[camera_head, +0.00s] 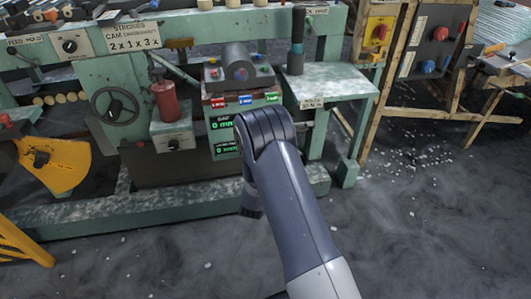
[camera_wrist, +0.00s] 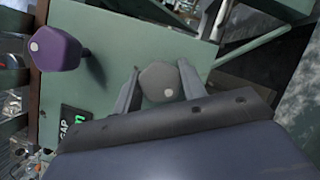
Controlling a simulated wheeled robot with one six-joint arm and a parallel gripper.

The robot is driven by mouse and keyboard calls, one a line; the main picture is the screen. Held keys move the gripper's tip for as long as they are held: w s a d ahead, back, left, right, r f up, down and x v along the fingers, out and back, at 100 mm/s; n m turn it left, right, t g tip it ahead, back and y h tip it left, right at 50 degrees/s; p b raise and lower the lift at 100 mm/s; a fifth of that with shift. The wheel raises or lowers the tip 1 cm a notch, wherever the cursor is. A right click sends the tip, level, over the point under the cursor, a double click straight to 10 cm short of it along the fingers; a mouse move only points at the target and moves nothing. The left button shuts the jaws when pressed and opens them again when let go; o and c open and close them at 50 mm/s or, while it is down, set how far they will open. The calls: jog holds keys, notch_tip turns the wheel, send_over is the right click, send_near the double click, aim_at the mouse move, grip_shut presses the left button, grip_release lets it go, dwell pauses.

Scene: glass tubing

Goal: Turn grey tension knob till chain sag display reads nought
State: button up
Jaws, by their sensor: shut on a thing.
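The grey knob (camera_wrist: 162,83) stands out from the green panel face in the wrist view, with a small pale dot on its end. My gripper (camera_wrist: 160,80) has one finger on each side of it and is shut on it. In the head view my own arm hides the knob and most of my gripper. Two dark displays with green digits show left of my arm. The upper display (camera_head: 221,123) and the lower display (camera_head: 226,147) each seem to show 0 mm. Their small labels are hard to read, so I cannot tell which is chain sag.
A purple knob (camera_wrist: 55,48) stands left of the grey one. Above the displays is a box with coloured buttons (camera_head: 239,72). A red cylinder (camera_head: 164,100) and a handwheel (camera_head: 116,105) are further left. A green side table (camera_head: 325,84) stands right.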

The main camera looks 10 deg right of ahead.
jog(key=n+t+b, duration=0.1)
jog(key=n, duration=0.2)
jog(key=n+t+y+b, duration=0.1)
jog(key=n, duration=0.1)
jog(key=shift+f+n+y, duration=0.15)
jog(key=shift+n+y, duration=0.15)
jog(key=shift+n, duration=0.4)
jog(key=o, duration=1)
jog(key=shift+t, duration=0.3)
jog(key=shift+c, duration=0.2)
jog(key=p+v, duration=0.1)
jog(key=v, duration=0.9)
jog(key=shift+s+p, duration=0.35)
jog(key=shift+a, duration=0.1)
